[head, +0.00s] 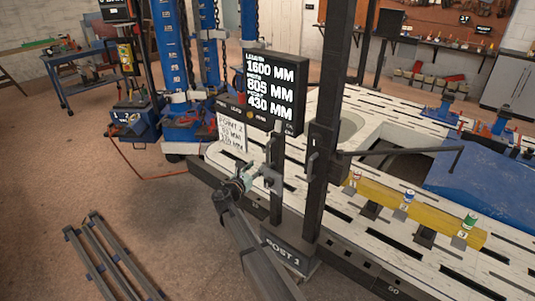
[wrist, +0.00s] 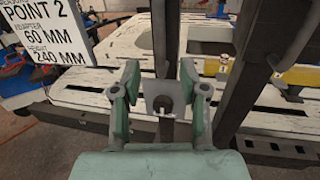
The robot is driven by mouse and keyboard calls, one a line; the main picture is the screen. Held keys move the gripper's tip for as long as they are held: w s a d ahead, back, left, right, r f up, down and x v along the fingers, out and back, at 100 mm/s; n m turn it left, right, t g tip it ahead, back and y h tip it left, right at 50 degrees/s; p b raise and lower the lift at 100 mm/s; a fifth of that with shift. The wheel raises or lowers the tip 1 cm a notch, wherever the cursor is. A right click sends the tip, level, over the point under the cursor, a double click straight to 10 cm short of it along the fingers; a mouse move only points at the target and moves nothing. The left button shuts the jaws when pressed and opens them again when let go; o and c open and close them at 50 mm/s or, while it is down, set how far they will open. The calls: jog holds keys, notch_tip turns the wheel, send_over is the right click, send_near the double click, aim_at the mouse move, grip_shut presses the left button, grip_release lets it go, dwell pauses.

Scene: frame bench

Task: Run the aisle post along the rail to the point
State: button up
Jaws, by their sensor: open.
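The aisle post (head: 326,140) is a tall dark upright on a base (head: 285,252) marked POST 1, at the near edge of the bench. The dark rail (head: 352,268) runs along that edge, with a 50 mark toward the lower right. A thinner upright (head: 277,200) stands left of the main post. My gripper (head: 257,174) is beside this thinner upright. In the wrist view my gripper (wrist: 160,72) is open, its green fingers on either side of a pale grey block (wrist: 163,96) in front of the upright. I cannot tell whether they touch it.
A yellow beam (head: 400,208) with small cans and a blue panel (head: 485,185) lie on the bench. Dark bars (head: 100,255) lie on the floor left.

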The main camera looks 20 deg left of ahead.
aim_at(267, 155)
jog(key=w+p, duration=0.1)
jog(key=w, duration=0.6)
jog(key=w+d+p, duration=0.1)
jog(key=w, duration=0.2)
jog(key=shift+w+d+p, duration=0.1)
jog(key=shift+w+p, duration=0.2)
jog(key=shift+w, duration=0.05)
grip_shut()
